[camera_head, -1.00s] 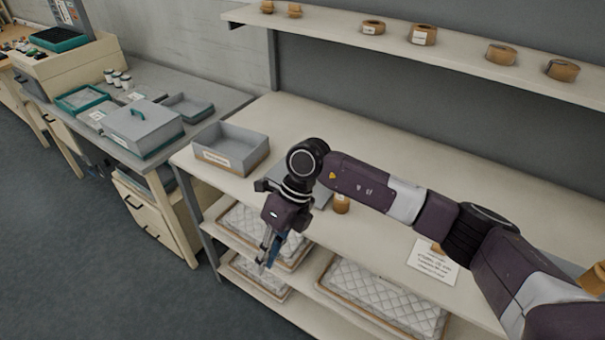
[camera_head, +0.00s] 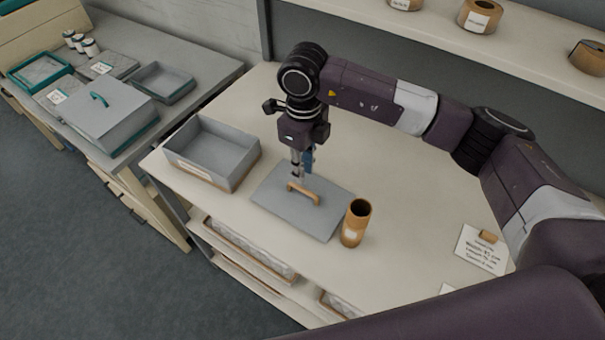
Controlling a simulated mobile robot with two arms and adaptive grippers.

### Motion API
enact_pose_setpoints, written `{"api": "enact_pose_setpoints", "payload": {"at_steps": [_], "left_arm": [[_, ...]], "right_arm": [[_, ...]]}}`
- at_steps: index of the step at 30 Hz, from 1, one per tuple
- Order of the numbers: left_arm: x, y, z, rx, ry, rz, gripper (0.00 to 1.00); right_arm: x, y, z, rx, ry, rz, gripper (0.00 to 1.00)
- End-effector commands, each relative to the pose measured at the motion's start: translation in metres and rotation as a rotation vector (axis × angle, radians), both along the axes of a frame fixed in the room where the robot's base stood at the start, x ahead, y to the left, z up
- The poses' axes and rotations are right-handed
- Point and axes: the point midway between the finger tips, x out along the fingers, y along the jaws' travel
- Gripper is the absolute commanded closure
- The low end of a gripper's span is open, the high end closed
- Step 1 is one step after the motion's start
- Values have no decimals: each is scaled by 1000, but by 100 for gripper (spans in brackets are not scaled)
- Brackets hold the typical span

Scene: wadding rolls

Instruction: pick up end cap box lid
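The end cap box lid (camera_head: 270,199), a flat grey plate with a light wooden handle (camera_head: 303,192), lies on the pale bench. An open grey box (camera_head: 209,153) with a wooden lower edge and a label stands just left of it. My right gripper (camera_head: 301,174) points down over the lid, with its fingertips close to the handle. The fingers look narrow and partly overlap from this angle, so I cannot tell whether they are apart or touching the handle. My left gripper is not in view.
A brown cylindrical container (camera_head: 356,223) stands by the lid's right corner. A paper note (camera_head: 482,248) lies further right. A shelf (camera_head: 400,25) with brown rolls runs above the back. A side table at left holds a grey box with a teal-handled lid (camera_head: 109,113).

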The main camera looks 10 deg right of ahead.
Motion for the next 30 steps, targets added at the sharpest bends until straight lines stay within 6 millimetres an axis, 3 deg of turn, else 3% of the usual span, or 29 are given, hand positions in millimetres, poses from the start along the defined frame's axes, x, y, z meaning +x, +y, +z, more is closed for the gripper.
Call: {"api": "enact_pose_setpoints", "payload": {"at_steps": [4,9,13,17,24,29,30], "left_arm": [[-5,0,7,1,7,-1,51],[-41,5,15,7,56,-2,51],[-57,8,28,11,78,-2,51],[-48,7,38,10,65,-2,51],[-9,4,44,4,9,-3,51],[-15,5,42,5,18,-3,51],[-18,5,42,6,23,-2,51]], "right_arm": [[-2,1,-12,0,6,1,84],[-1,1,-28,0,4,0,84],[-1,1,-41,0,6,1,84],[-2,1,-59,0,7,0,84],[-1,1,-77,1,3,0,84],[-1,1,-78,1,2,1,84],[-1,1,-78,1,2,1,88]]}}
